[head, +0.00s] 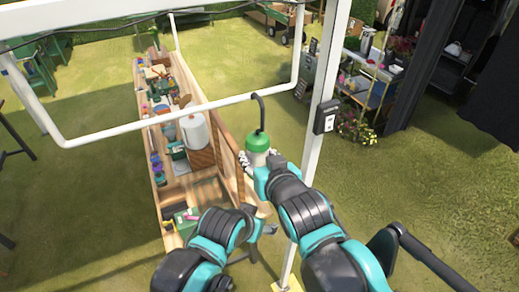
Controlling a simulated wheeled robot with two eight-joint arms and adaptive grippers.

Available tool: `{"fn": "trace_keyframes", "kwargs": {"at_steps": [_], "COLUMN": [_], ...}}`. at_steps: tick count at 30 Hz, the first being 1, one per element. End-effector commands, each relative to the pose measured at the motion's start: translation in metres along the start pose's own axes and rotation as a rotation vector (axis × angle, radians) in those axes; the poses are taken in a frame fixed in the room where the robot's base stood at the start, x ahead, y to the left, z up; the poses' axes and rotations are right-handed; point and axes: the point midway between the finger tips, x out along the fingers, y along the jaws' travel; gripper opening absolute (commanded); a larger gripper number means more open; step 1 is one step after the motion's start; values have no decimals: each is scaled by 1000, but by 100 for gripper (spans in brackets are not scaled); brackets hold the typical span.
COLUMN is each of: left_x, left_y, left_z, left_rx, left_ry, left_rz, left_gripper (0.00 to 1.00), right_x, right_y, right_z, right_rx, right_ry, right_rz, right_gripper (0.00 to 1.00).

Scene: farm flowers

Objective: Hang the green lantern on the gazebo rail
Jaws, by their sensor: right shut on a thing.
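The green lantern (258,143) is near the middle of the head view, with its dark curved hook (261,108) pointing up. My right gripper (257,161) is shut on the lantern's pale body below the green cap and holds it upright. The white gazebo rail (165,124) runs across the view from the left and bends up at the right. In the picture the hook's tip overlaps the rail's right part; I cannot tell whether they touch. My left gripper (264,231) is lower, near the table's front end, and its fingers are too unclear to read.
A white post (312,130) with a dark box (326,116) stands just right of the lantern. A long wooden table (206,192) with pots and tools lies beyond the rail. A plant shelf (372,92) is at the right. Open grass (80,185) lies to the left.

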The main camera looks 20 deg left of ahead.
Motion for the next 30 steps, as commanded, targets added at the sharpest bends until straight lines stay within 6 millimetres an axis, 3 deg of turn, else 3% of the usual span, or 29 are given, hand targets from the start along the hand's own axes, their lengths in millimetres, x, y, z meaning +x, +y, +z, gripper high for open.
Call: {"fn": "trace_keyframes", "kwargs": {"at_steps": [30], "left_x": [20], "left_y": [0], "left_z": [14], "left_rx": [0], "left_ry": [0], "left_rz": [0], "left_gripper": [67], "right_x": [78], "right_y": [-12], "right_z": [-29], "right_rx": [0], "right_ry": [1], "right_rz": [1], "right_gripper": [7]}}
